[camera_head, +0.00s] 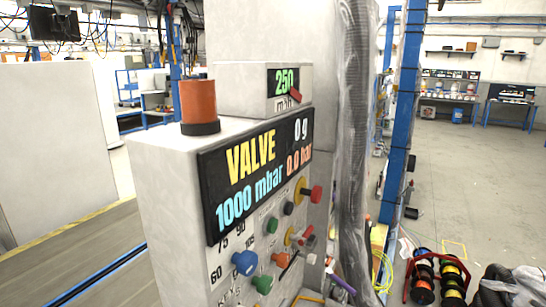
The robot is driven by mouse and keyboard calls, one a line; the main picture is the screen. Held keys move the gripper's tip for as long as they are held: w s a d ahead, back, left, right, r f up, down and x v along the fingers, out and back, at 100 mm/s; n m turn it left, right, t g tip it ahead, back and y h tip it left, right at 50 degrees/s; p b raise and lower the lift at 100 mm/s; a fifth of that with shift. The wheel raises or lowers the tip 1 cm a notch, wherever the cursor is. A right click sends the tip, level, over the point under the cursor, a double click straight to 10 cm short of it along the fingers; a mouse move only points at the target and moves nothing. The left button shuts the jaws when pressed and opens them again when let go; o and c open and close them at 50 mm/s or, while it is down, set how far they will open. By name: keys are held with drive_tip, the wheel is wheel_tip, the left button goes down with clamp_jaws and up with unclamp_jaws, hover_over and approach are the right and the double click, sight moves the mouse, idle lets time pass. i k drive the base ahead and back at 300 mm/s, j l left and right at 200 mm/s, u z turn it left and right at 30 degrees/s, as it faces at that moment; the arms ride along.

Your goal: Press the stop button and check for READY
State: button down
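The charging station (165,185) is a pale box standing left of centre, seen at an angle. A red mushroom button on a yellow base (311,194) sticks out at the right of its front panel; it looks like the stop button. Whether it is pressed in cannot be told. The dark display (255,172) above the buttons reads "VALVE", "0 g", "1000 mbar" and "0.0 bar". The word READY does not show on it. My gripper is not in view.
An orange cylinder (198,101) stands on top, beside a small "250" display (284,82). A wrapped hose (355,140) hangs close on the right. Open floor lies farther right.

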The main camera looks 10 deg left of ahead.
sight(289, 206)
drive_tip(key=l+u, duration=0.25)
drive_tip(key=u, duration=0.2)
drive_tip(key=l+u, duration=0.25)
drive_tip(key=u, duration=0.2)
drive_tip(key=l+u, duration=0.3)
drive_tip(key=u, duration=0.15)
